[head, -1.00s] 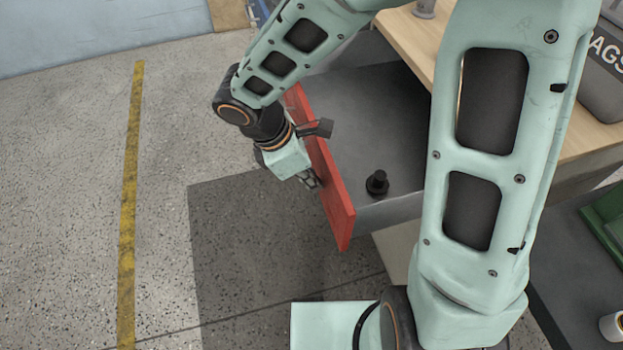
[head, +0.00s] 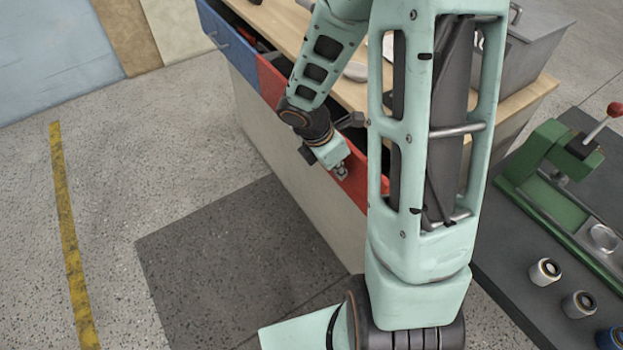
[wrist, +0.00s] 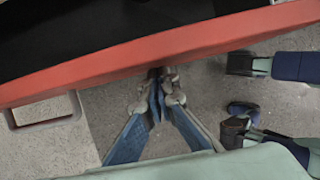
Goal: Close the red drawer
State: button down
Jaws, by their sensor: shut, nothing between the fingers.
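The red drawer's front (head: 362,186) shows in the head view on the side of the wooden-topped bench, partly hidden by my arm. A narrow dark gap shows between the front and the bench top. In the wrist view the red front (wrist: 150,48) runs across the top as a band, with dark space behind it. A handle (wrist: 42,112) juts out at its left. My gripper (head: 341,172) is shut and empty at the outer face of the red front. Its fingertips (wrist: 161,76) meet the red edge in the wrist view; I cannot tell if they touch.
A blue drawer (head: 228,42) stands partly open at the bench's far end, with things inside. A grey box (head: 530,45) sits on the bench top (head: 375,95). Floor at left is clear.

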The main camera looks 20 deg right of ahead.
jog(key=d, duration=0.2)
jog(key=w+d+p, duration=0.1)
jog(key=d, duration=0.1)
jog(key=w+d, duration=0.1)
jog(key=d, duration=0.2)
jog(key=shift+d+r, duration=0.1)
jog(key=shift+d, duration=0.1)
jog(key=shift+w, duration=0.1)
